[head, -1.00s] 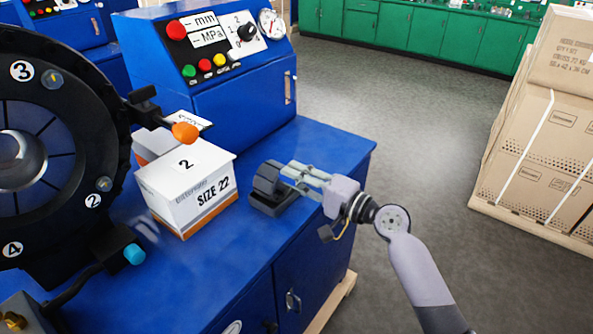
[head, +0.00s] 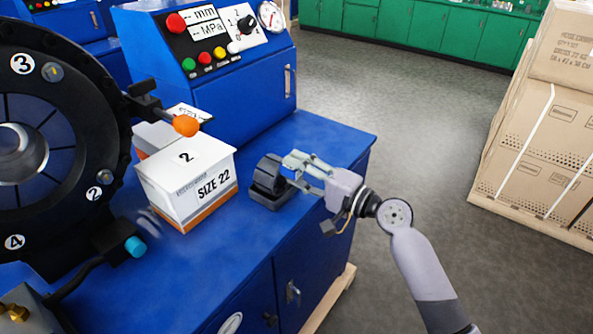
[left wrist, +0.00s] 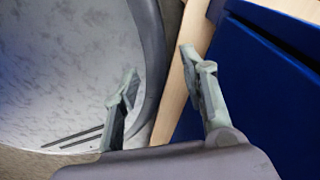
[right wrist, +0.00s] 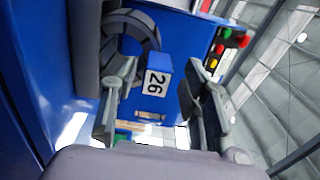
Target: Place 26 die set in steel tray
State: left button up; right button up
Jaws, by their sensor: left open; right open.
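The 26 die set is a dark grey ring (head: 268,176) on a dark base, standing on the blue bench top. In the right wrist view the dark ring (right wrist: 135,28) shows behind a blue block with a white "26" label (right wrist: 156,80). My right gripper (head: 305,166) is open at the right side of the die set. In the right wrist view its fingers (right wrist: 158,100) stand either side of the label block; contact cannot be told. My left gripper (left wrist: 160,85) is open and empty over a pale, mottled, grey-rimmed surface (left wrist: 70,60), possibly the steel tray. The head view shows no tray.
A white "SIZE 22" box (head: 188,180) stands left of the die set. The large black crimper head (head: 60,150) fills the left side. A blue control cabinet (head: 215,60) stands behind. Stacked cartons (head: 550,130) are at the right, across open floor.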

jog(key=b+v, duration=0.2)
jog(key=v, duration=0.9)
jog(key=w+d+f+m+h, duration=0.1)
jog(key=w+d+f+h, duration=0.15)
jog(key=f, duration=0.65)
jog(key=w+d+f+m+h, duration=0.1)
jog(key=d+f+h, duration=0.2)
jog(key=f, duration=0.6)
jog(key=s+d+f+n+g+h, duration=0.1)
jog(key=s+d+f+h, duration=0.15)
jog(key=f, duration=0.55)
jog(key=s+d+f+h, duration=0.1)
jog(key=s+d+f, duration=0.15)
jog(key=f, duration=0.55)
jog(key=s+d+f+n+g+h, duration=0.1)
jog(key=s+f, duration=0.2)
jog(key=f, duration=0.4)
jog(key=s+d+f+n+g+h, duration=0.3)
jog(key=s+f+n+g, duration=0.1)
jog(key=s+f, duration=1.4)
jog(key=s+f+n+g, duration=0.1)
jog(key=s+f+n, duration=0.2)
jog(key=s, duration=0.9)
jog(key=s+f+n+g+h, duration=0.1)
jog(key=s+f, duration=0.4)
jog(key=s, duration=0.7)
jog(key=shift+a+n+g+h, duration=0.15)
jog(key=shift+n+g+h, duration=0.15)
jog(key=shift+n+g, duration=0.55)
jog(key=shift+f, duration=0.1)
